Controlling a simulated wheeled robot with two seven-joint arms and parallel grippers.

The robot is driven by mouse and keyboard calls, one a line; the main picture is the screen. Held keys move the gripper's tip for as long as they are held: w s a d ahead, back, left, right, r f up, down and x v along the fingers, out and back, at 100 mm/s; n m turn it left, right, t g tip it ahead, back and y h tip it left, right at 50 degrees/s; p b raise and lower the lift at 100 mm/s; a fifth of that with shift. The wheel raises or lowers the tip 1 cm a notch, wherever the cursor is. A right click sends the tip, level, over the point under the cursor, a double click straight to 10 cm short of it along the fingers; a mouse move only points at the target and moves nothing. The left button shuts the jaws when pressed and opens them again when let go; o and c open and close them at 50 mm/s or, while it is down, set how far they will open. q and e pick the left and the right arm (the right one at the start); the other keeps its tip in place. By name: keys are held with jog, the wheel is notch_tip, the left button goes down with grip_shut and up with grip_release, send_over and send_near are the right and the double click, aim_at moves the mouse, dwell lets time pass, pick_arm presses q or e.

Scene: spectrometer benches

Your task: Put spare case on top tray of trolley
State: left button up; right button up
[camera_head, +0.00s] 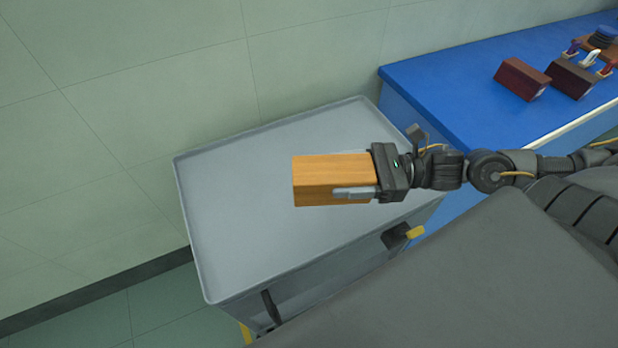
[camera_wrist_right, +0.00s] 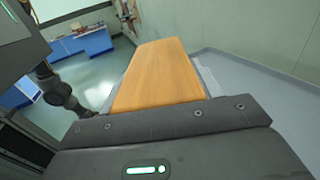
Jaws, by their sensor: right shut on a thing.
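The spare case is an orange-brown wooden box (camera_head: 325,173). My right gripper (camera_head: 355,180) is shut on it, with a finger along its near side. The case also fills the middle of the right wrist view (camera_wrist_right: 160,75). In the head view the case shows over the grey top tray (camera_head: 235,215) of the trolley. I cannot tell whether its underside touches the tray. The tray has a low raised rim and is otherwise bare. My left gripper does not show.
A blue bench (camera_head: 450,90) stands right of the trolley, with two dark red-brown cases (camera_head: 522,79) (camera_head: 572,79) and small items on it. A pale tiled wall (camera_head: 150,80) runs behind the trolley. The tray's left part is free.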

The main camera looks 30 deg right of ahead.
aim_at(329, 164)
jog(key=w, duration=0.1)
jog(key=w+f, duration=0.1)
jog(key=w, duration=0.1)
jog(key=w+a, duration=0.1)
jog(key=shift+w+f+p, duration=0.15)
jog(key=shift+w+p, duration=0.1)
jog(key=shift+p, duration=0.15)
jog(key=shift+w+a+f+p, duration=0.15)
jog(key=shift+w+a+f, duration=0.05)
jog(key=shift+w+f, duration=0.8)
jog(key=shift+w+a+f+p, duration=0.2)
jog(key=shift+w+f, duration=0.6)
jog(key=shift+f, duration=0.4)
jog(key=shift+w+a+f+p, duration=0.15)
jog(key=shift+w+f, duration=0.75)
jog(key=shift+f, duration=0.2)
notch_tip(329, 164, down, 2)
jog(key=shift+w+f+p, duration=0.1)
jog(key=shift+f+p, duration=0.05)
jog(key=shift+p, duration=0.45)
jog(key=shift+f, duration=0.45)
jog(key=shift+f+b, duration=0.2)
jog(key=shift+b, duration=0.1)
jog(key=o, duration=1.2)
